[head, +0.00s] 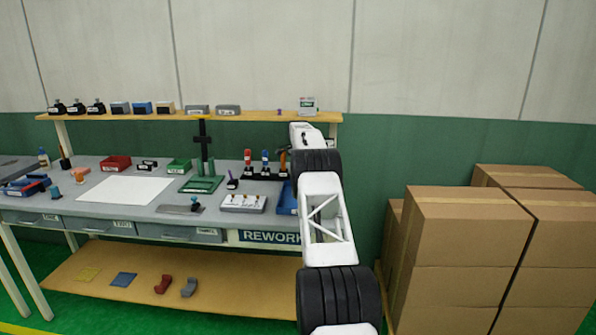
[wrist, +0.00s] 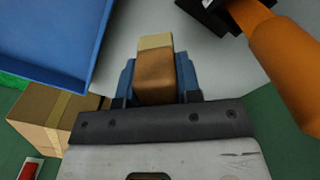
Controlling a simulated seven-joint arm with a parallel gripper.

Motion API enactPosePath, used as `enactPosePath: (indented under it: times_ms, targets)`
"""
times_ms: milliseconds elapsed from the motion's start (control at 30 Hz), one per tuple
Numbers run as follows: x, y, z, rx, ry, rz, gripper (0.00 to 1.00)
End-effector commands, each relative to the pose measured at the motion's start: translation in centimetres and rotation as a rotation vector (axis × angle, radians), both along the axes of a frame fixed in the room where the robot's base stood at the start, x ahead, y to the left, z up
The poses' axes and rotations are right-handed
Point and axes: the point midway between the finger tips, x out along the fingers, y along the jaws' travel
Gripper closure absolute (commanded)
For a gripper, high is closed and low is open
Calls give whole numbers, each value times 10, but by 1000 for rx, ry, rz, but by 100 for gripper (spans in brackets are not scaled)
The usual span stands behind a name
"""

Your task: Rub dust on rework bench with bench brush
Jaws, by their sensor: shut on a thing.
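In the wrist view my gripper (wrist: 158,80) is shut on a brown wooden block with a pale tan end, which I take to be the bench brush (wrist: 155,72). The brush lies between the two blue fingers, its pale end pointing away from the palm. The grey rework bench (head: 65,202) runs across the left and middle of the head view; part of its top (wrist: 205,55) shows beyond the fingers in the wrist view. My arm reaches over its right end and hides the gripper and brush in the head view. I cannot make out dust on the bench.
A blue tray (wrist: 45,35) is left of the fingers in the wrist view. A large orange handle (wrist: 275,50) is close on the right. In the head view, bottles, bins and a green stand (head: 201,184) occupy the bench. Cardboard boxes (head: 455,240) are stacked right of it.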

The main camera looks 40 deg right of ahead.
Motion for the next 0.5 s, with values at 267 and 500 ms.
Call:
enactPosePath:
  times_ms: [267,500]
  targets:
    - [0,0,6,0,0,0,87]
    - [0,0,6,0,0,0,87]
